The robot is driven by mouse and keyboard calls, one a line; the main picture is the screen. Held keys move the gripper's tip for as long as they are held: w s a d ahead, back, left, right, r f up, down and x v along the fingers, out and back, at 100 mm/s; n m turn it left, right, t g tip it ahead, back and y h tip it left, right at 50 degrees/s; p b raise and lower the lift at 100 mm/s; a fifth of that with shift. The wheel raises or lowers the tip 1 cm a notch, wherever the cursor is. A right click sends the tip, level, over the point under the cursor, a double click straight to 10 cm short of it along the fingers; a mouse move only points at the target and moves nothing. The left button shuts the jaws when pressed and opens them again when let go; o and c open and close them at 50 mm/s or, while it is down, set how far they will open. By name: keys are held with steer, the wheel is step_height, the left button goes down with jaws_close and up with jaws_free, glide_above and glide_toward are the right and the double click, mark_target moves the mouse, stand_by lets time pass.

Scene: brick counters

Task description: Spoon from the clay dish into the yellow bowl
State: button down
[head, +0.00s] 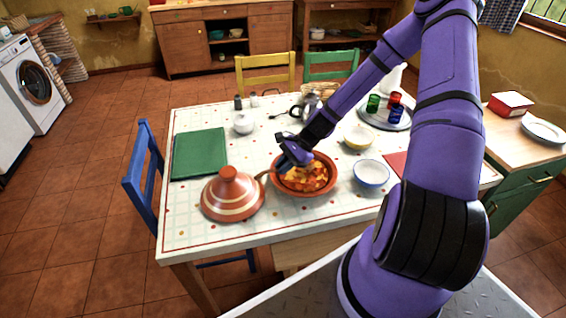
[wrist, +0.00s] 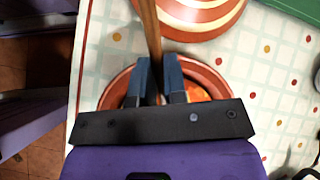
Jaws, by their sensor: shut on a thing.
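The clay dish (head: 323,187) is a round terracotta bowl of orange and yellow food on the table. It also shows in the wrist view (wrist: 112,97), partly hidden by my gripper. My gripper (head: 285,167) is over the left side of the dish. In the wrist view its fingers (wrist: 160,82) are shut on the wooden handle of the spoon (wrist: 150,28), which runs out towards the striped lid. The handle end also shows in the head view (head: 263,174). The spoon's other end is hidden. The yellow bowl (head: 358,141) stands to the right of and behind the dish.
The striped conical clay lid (head: 232,197) lies just left of the dish. A blue-rimmed white bowl (head: 371,176) stands right of it. Clear cloth lies before the dish.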

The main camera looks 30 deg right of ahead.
steer(key=shift+f, duration=1.85)
steer(key=shift+r, duration=0.1)
steer(key=shift+a+r, duration=0.2)
steer(key=shift+r, duration=0.65)
steer(key=shift+a+r, duration=0.15)
steer(key=shift+r, duration=0.65)
steer(key=shift+a+r, duration=0.2)
steer(key=shift+r, duration=0.65)
steer(key=shift+s+a+r+h, duration=0.1)
steer(key=shift+a+r+h, duration=0.3)
steer(key=shift+r+h, duration=0.35)
steer(key=shift+r, duration=0.1)
steer(key=shift+d, duration=0.15)
